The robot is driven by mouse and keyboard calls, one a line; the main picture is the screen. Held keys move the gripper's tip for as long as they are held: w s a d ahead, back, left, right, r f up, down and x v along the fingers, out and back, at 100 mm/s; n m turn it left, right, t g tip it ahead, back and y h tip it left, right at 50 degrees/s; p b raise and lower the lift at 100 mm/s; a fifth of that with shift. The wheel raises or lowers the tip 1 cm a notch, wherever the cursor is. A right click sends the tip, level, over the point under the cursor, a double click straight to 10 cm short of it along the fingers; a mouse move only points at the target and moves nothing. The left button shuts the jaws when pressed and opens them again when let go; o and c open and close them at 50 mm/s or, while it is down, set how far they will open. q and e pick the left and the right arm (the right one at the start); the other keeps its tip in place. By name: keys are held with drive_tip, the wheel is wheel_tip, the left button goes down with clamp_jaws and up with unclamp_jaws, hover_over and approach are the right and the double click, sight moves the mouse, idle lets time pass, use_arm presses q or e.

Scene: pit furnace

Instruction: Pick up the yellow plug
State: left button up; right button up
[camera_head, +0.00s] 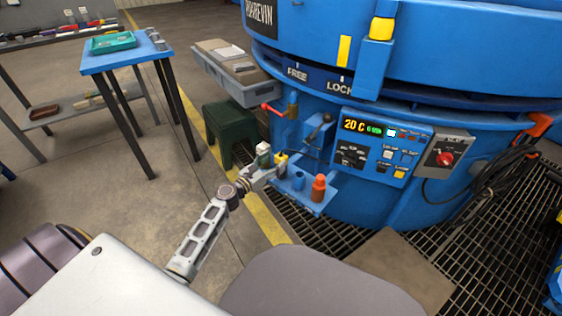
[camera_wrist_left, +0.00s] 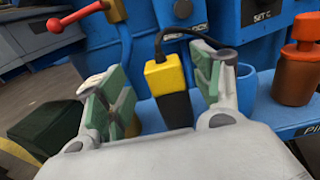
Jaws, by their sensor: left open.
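The yellow plug (camera_wrist_left: 164,75) has a yellow upper body, a black lower part and a black cable from its top. It stands upright at the small blue shelf on the blue furnace. In the head view the plug (camera_head: 281,160) is small and partly hidden by my gripper. My left gripper (camera_wrist_left: 158,95) is open, with green pads on either side of the plug; the plug appears between or just beyond the fingers, and I cannot tell if they touch it. In the head view my left gripper (camera_head: 268,160) is at the shelf. My right gripper is not in view.
An orange-brown bottle-like object (camera_head: 318,188) stands on the shelf (camera_head: 300,200) right of the plug, near a blue cup (camera_head: 298,180). A red-knobbed lever (camera_head: 268,107) juts out above left. A green stool (camera_head: 230,133) stands left. The control panel (camera_head: 383,148) is right.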

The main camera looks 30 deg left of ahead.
sight(281, 156)
use_arm(q)
drive_tip(key=shift+b+x, duration=0.45)
drive_tip(key=shift+x, duration=0.7)
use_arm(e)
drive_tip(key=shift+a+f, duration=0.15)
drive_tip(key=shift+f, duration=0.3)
use_arm(q)
drive_tip(key=shift+x, duration=1.2)
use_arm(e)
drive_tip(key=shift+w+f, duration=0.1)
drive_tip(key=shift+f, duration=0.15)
use_arm(q)
drive_tip(key=shift+d, duration=0.1)
drive_tip(key=c, duration=1.1)
drive_tip(key=shift+r, duration=0.1)
drive_tip(key=shift+c, duration=0.2)
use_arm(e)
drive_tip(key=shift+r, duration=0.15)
